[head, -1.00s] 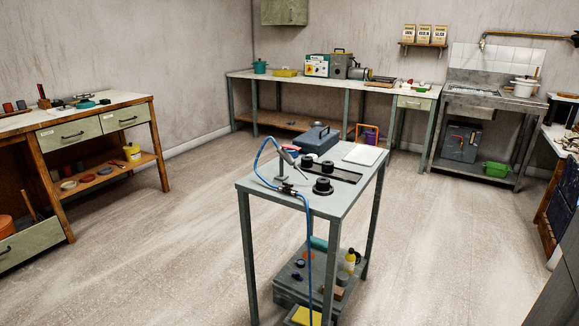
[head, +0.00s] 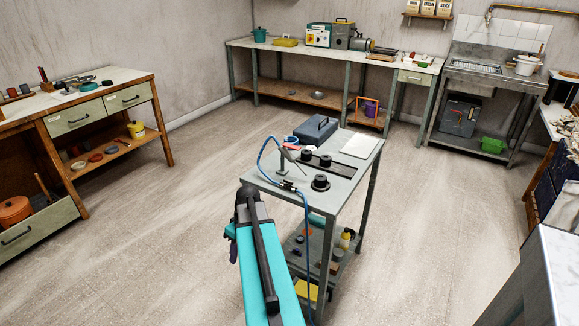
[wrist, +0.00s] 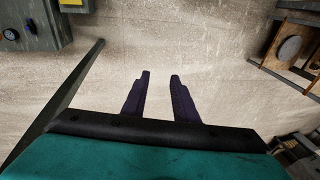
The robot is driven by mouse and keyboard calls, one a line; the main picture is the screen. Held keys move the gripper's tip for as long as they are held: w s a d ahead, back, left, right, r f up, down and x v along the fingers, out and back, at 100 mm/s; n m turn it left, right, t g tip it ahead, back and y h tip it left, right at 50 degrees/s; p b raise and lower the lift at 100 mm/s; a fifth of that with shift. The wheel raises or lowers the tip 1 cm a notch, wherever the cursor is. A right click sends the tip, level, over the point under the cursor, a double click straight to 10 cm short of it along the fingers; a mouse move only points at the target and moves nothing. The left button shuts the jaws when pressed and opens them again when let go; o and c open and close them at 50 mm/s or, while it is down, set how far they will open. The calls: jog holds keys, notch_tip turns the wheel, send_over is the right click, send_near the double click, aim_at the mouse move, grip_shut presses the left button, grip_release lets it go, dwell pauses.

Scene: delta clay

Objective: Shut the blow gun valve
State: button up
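The blow gun (head: 290,154) with its blue hose (head: 306,225) is on a small grey metal table (head: 345,170). The hose loops up at the left and hangs over the table's front edge. A small dark fitting (head: 288,186), which looks like the valve, sits in the hose near that edge; its handle is too small to make out. My gripper (head: 233,252) is left of the table and below its top, partly hidden by my teal arm. In the wrist view my gripper (wrist: 159,78) has its two dark purple fingers apart, with only floor between them.
Black round parts (head: 320,182) and a grey toolbox (head: 315,129) share the tabletop. The table's lower shelf holds bottles and boxes. A wooden workbench (head: 100,110) stands at the left. Open floor (head: 170,230) lies between it and the table.

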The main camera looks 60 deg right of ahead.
jog(key=t+h+p, duration=0.1)
jog(key=t+p, duration=0.1)
jog(key=p, duration=0.5)
send_near(288, 182)
jog(key=w+a+f, duration=0.5)
jog(key=a+f, duration=0.4)
jog(key=f, duration=0.1)
jog(key=s+d+r+p, duration=0.2)
jog(key=s+d+r, duration=0.2)
jog(key=r, duration=0.4)
jog(key=s+d+r+t+h+p, duration=0.1)
jog(key=s+d+r+p, duration=0.2)
jog(key=r, duration=0.5)
jog(key=shift+s+d+n, duration=0.4)
jog(key=shift+s+d, duration=0.1)
jog(key=shift+d, duration=0.15)
jog(key=shift+d+p+x, duration=0.1)
jog(key=shift+p+x, duration=0.85)
jog(key=shift+x, duration=2.45)
jog(key=shift+d+p+x, duration=0.15)
jog(key=shift+p+x, duration=0.75)
jog(key=shift+x, duration=2.5)
